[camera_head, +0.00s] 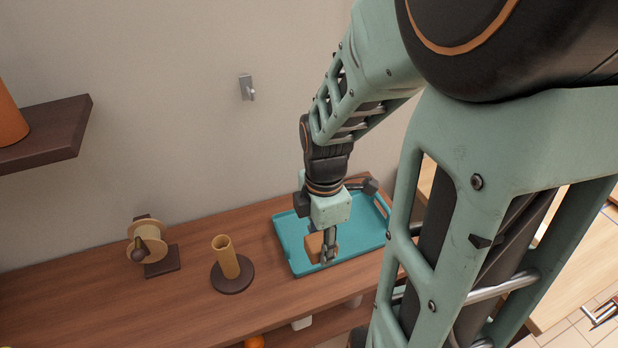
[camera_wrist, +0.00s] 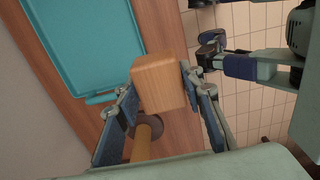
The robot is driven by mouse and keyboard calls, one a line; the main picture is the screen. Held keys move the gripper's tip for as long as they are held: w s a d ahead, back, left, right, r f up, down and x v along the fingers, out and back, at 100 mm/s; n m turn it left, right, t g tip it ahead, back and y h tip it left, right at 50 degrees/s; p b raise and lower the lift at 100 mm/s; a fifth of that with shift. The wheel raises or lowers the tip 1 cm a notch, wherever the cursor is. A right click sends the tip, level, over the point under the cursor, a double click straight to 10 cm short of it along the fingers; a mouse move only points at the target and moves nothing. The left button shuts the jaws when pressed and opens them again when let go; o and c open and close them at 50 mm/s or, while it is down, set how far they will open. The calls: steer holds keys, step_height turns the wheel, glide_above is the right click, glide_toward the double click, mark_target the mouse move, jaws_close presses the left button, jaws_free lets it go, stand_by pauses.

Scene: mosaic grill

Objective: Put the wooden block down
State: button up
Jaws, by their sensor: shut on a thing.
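The wooden block (camera_head: 314,246) is a light brown cuboid held between the fingers of my gripper (camera_head: 328,256). In the wrist view, the block (camera_wrist: 159,85) sits between the two finger pads of the gripper (camera_wrist: 158,92), with its near face in full view. In the head view the gripper points down and the block appears in front of the teal tray (camera_head: 362,236). In the wrist view, the tray (camera_wrist: 80,45) lies to the left of the block. I cannot tell how high the block is above the surface, and its underside is hidden.
The tray lies on a brown wooden counter (camera_head: 90,295). To its left stand an upright wooden tube on a round dark base (camera_head: 229,264) and a spool on a stand (camera_head: 147,247). A wall hook (camera_head: 247,88) and a dark shelf (camera_head: 50,130) are above. The counter's left front is clear.

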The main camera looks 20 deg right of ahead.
steer(key=w+d+f, duration=0.5)
steer(key=w+d, duration=0.1)
steer(key=w, duration=0.1)
glide_above(338, 238)
steer(key=f, duration=0.2)
steer(key=f+b, duration=0.1)
steer(key=f, duration=0.1)
steer(key=shift+s+a+f, duration=0.1)
steer(key=shift+s+a, duration=0.15)
steer(key=shift+a, duration=0.05)
steer(key=shift+w+d+f, duration=0.15)
steer(key=shift+d+f, duration=0.05)
steer(key=shift+f, duration=1.65)
steer(key=shift+f, duration=0.25)
steer(key=o, duration=1.3)
steer(key=shift+r, duration=0.1)
